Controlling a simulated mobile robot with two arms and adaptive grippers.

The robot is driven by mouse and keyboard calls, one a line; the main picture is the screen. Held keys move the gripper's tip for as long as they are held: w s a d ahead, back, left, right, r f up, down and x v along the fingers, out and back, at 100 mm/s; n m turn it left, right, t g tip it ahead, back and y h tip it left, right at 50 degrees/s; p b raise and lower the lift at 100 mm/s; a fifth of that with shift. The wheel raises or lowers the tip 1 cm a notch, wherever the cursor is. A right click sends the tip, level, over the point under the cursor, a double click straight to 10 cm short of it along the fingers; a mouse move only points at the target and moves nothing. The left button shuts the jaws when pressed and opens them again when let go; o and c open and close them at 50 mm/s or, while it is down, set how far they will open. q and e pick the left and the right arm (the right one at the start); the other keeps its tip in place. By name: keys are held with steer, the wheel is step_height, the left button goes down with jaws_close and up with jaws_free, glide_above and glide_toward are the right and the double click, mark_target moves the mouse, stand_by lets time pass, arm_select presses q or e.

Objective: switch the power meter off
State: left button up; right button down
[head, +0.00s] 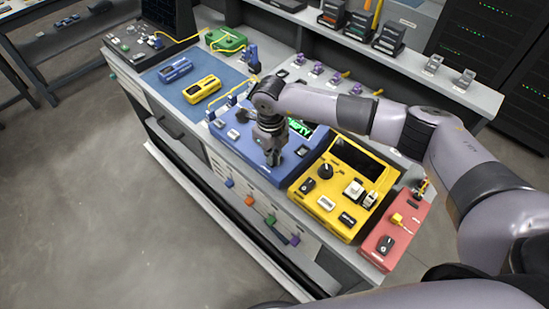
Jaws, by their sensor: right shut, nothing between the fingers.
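A yellow bench instrument (335,185), which I take to be the power meter, stands on the bench right of centre. Its screen (356,155) looks dark. My right gripper (272,158) is shut and empty, pointing down over the blue splicer (233,140), left of the yellow instrument. It hides part of the blue splicer; I cannot tell whether it touches it. My left gripper is not in view.
A red box (396,236) with a black switch stands right of the yellow instrument. A blue mat (180,98) with blue and yellow tools lies left. A shelf (330,38) with several holders runs behind. My right forearm spans above the instruments. Open floor lies in front.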

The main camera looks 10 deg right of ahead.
steer(key=shift+f, duration=0.15)
steer(key=shift+r+p, duration=1.9)
steer(key=shift+r, duration=1.65)
steer(key=shift+f, duration=0.1)
